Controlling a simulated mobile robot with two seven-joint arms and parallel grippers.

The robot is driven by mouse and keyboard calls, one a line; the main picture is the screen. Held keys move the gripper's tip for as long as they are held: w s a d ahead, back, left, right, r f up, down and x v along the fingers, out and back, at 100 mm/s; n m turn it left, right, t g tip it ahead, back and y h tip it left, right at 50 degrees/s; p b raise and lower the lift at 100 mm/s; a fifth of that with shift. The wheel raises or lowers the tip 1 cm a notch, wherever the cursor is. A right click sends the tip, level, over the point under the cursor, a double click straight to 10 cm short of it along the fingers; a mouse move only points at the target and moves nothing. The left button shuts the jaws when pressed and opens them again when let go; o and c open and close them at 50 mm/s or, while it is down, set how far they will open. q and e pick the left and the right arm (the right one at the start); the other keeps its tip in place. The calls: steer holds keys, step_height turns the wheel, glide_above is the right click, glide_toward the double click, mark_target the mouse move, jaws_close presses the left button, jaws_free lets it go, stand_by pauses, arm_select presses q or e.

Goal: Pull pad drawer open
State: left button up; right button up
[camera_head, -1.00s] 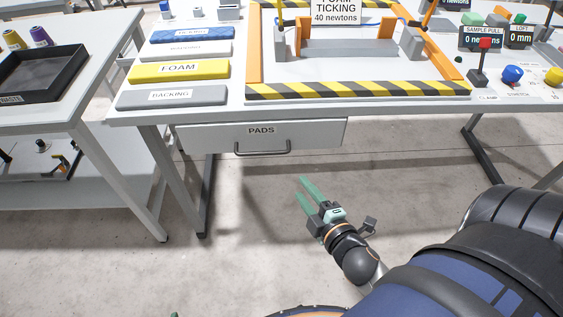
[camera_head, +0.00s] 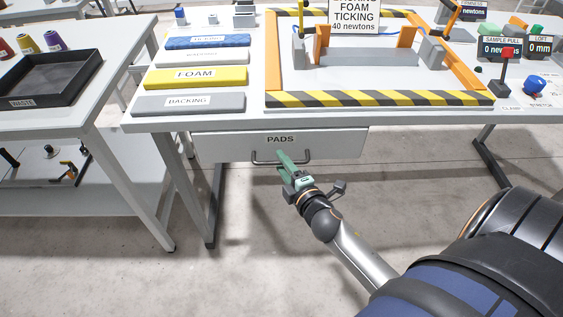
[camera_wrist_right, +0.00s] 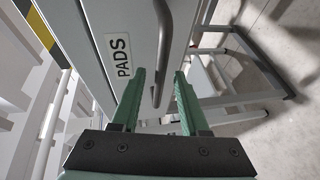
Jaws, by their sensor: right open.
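The pad drawer (camera_head: 225,147) is a light grey front labelled PADS under the table, and it looks shut. Its dark bar handle (camera_head: 262,161) runs along the lower middle of the front. My right gripper (camera_head: 287,160) has green fingers and is at the handle, partly covering it. In the right wrist view, the open fingers (camera_wrist_right: 160,90) point at the drawer front (camera_wrist_right: 122,20), and the handle (camera_wrist_right: 163,45) lies between the finger lines, near the tips. I cannot tell whether the fingers touch it. My left gripper is not in view.
The worktable (camera_head: 150,122) above the drawer holds a yellow foam block (camera_head: 195,77), a grey backing block (camera_head: 188,103) and a striped frame (camera_head: 380,99). A side table on the left carries a black waste tray (camera_head: 50,80). The floor before the drawer is clear.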

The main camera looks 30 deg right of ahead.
steer(key=shift+w+f, duration=0.1)
steer(key=shift+w, duration=0.45)
jaws_close()
stand_by(1.1)
